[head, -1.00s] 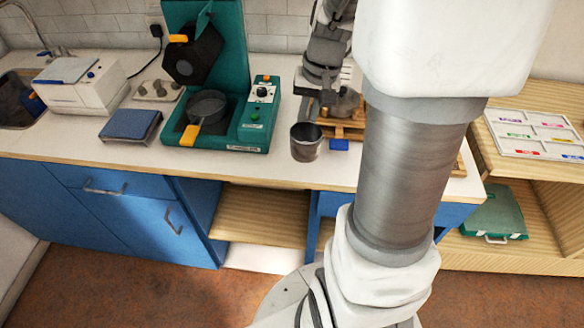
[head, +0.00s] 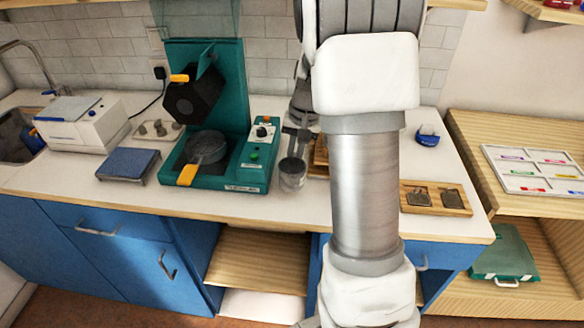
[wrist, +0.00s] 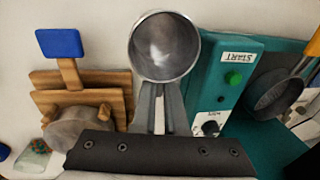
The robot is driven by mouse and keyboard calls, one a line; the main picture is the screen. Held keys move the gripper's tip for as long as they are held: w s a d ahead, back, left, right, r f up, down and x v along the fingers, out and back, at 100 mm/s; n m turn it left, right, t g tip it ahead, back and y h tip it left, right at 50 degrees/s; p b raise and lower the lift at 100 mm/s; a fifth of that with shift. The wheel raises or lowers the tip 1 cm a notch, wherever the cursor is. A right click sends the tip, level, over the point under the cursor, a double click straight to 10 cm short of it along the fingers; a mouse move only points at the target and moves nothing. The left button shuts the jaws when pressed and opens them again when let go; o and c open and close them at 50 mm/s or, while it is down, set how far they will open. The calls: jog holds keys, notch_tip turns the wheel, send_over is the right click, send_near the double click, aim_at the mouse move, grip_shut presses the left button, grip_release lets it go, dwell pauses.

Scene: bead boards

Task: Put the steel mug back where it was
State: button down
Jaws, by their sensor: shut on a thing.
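The steel mug (head: 292,176) is a grey metal cup, upright by the right front of the teal machine in the head view. In the wrist view I look into its open, empty-looking top (wrist: 165,46). My gripper (wrist: 157,98) is shut on the mug's near side; its fingertips meet the wall at the rim. In the head view my gripper (head: 293,150) shows just behind the mug, partly hidden by my arm. I cannot tell whether the mug's base touches the counter.
The teal machine (head: 250,165) with a pan (head: 206,147) stands close left of the mug. Wooden boards (wrist: 110,88), a blue-ended paddle (wrist: 58,43) and a round grey vessel (wrist: 80,130) lie on its other side. The white counter (head: 275,208) is clear in front.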

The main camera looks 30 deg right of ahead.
aim_at(293, 169)
jog(key=shift+w+f, duration=0.15)
jog(key=shift+f, duration=1.95)
jog(key=shift+b, duration=0.3)
jog(key=shift+f, duration=0.2)
jog(key=c, duration=1)
grip_release()
jog(key=shift+o, duration=0.2)
jog(key=shift+r, duration=0.1)
